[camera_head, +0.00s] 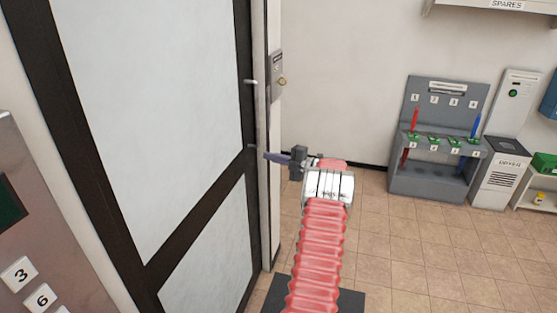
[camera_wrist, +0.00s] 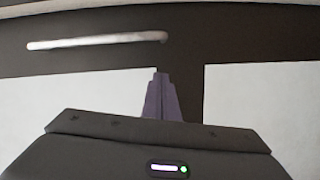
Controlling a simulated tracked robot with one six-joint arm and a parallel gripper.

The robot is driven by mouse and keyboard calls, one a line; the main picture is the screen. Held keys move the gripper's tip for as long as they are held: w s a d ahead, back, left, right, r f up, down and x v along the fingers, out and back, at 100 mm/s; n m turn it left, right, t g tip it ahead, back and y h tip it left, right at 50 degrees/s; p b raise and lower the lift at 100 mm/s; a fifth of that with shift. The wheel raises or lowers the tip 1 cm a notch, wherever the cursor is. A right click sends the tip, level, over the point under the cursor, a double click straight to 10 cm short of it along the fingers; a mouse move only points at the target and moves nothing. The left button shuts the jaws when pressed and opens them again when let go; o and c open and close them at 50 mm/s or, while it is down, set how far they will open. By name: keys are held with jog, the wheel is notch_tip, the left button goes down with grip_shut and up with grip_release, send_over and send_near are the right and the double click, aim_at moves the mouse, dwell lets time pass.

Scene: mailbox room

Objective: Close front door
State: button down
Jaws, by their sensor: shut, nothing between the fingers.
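The front door (camera_head: 150,110) has white panels in a black frame and fills the left of the head view. Its pale bar handle (camera_head: 251,82) is near the door's right edge, and it also shows in the wrist view (camera_wrist: 97,41), left of and above my fingers. My gripper (camera_head: 268,155) points left at the door edge, below the handle. Its purple fingers are together and empty in the wrist view (camera_wrist: 160,95), in front of the black frame. I cannot tell whether they touch the door, or whether the door is ajar.
A light door post (camera_head: 271,200) with a grey lock plate (camera_head: 277,75) stands right of the door edge. A keypad panel (camera_head: 25,240) is at the lower left. A grey tool rack (camera_head: 440,140) and a dryer unit (camera_head: 500,165) stand at the right. Tiled floor between is clear.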

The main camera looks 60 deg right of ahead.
jog(key=shift+s+r, duration=0.1)
jog(key=shift+s, duration=1.5)
